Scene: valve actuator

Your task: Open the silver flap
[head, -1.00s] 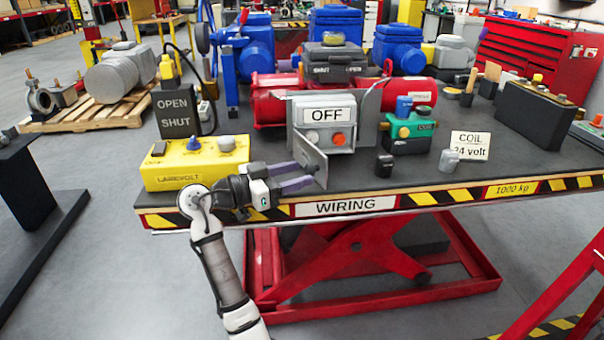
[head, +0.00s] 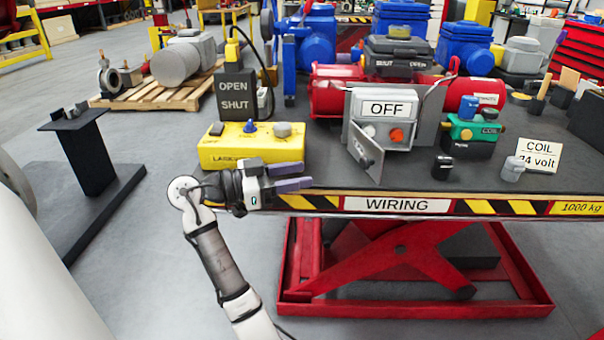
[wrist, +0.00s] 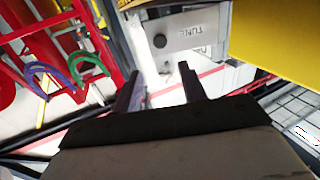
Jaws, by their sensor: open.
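The silver flap (head: 366,157) is a thin metal plate standing swung out from the left front of the grey box marked OFF (head: 391,106). The box's lamps, one pale and one orange-red, show beside it. My gripper (head: 307,175) is left of the flap, above the table's front edge, with its purple-grey fingers pointing right. The fingers are apart and empty, with a clear gap to the flap. In the wrist view my gripper (wrist: 160,68) is open. A silver plate with a dark round knob and lettering (wrist: 190,38) shows beyond the fingertips, probably the flap.
A yellow control box (head: 252,148) stands just behind my gripper. A small black knob (head: 442,167) and a grey one (head: 513,169) stand right of the flap. The table's striped front edge (head: 480,207) runs below. The floor at left front is open.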

